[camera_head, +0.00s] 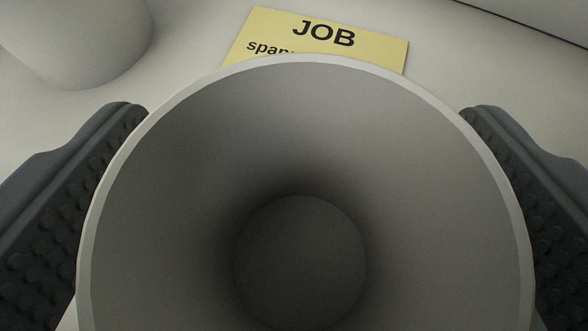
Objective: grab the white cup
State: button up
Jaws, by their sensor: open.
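A white cup (300,130) fills the middle of the view, seen from above into its open mouth. Its inside is shaded and looks empty down to the dark round bottom. Its near rim is cut off by the lower edge. My gripper (306,215) is open, with one dark studded finger at the left of the cup and one at the right. The cup stands between the two fingers. The rim hides parts of both fingers, so I cannot tell whether they touch the cup wall.
A yellow card (375,52) reading "JOB" lies on the pale surface (480,60) just behind the cup, its lower part hidden by the rim. A white rounded object (85,40) is at the upper left, cut off by the frame. A dark line crosses the upper right.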

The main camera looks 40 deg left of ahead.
jog(key=shift+a, duration=0.1)
jog(key=c, duration=1.1)
jog(key=shift+o, duration=0.2)
jog(key=shift+r, duration=0.1)
